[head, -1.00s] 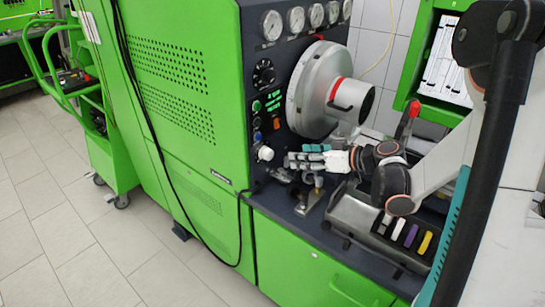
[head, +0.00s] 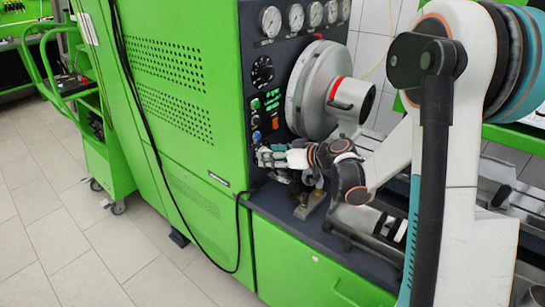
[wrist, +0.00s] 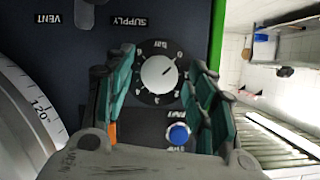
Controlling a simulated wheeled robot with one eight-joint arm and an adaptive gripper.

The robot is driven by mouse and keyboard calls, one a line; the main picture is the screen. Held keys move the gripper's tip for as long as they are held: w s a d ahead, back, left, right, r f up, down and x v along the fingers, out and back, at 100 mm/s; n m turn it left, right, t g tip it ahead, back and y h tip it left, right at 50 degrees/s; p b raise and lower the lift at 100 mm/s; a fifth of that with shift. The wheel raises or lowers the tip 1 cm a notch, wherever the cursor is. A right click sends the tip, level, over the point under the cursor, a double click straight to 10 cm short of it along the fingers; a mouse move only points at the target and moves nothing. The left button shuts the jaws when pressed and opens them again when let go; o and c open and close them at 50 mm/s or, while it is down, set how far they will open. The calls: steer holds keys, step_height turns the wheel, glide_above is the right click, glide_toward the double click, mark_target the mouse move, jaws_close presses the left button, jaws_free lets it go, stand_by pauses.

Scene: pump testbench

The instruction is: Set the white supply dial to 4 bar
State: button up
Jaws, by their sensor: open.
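In the wrist view the white supply dial (wrist: 158,74) faces me inside a black scale ring with white digits and the word "bar". The picture is upside down, with the SUPPLY label (wrist: 129,21) above it. A dark mark on the knob points toward the upper right; I cannot read its value surely. My gripper (wrist: 161,62) is open, with one teal-padded finger on each side of the dial and visible gaps to the knob. In the head view my gripper (head: 263,157) is at the front panel and hides the dial.
A blue button (wrist: 178,134) lies close to the dial, between the fingers. The large silver drum (head: 320,90) stands beside the arm; its degree scale (wrist: 25,110) shows at the left of the wrist view. A black cable (head: 150,120) hangs down the green cabinet (head: 180,80).

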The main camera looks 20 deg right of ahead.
steer(key=c, duration=1.1)
steer(key=shift+o, duration=0.2)
steer(key=shift+w+d+f+m+g+y+b, duration=0.1)
steer(key=shift+m+g+y+b, duration=0.15)
steer(key=shift+m+y+b, duration=1.15)
steer(key=shift+d+f+m+g+y+p, duration=0.15)
steer(key=shift+m+y, duration=0.5)
steer(key=shift+m, duration=1.75)
steer(key=shift+w+f+m+g+y+b, duration=0.1)
steer(key=shift+m+g+y+b, duration=0.2)
steer(key=shift+m+y+b, duration=1.1)
steer(key=shift+m+h+p, duration=0.25)
steer(key=shift+m+p, duration=0.45)
steer(key=shift+p, duration=0.1)
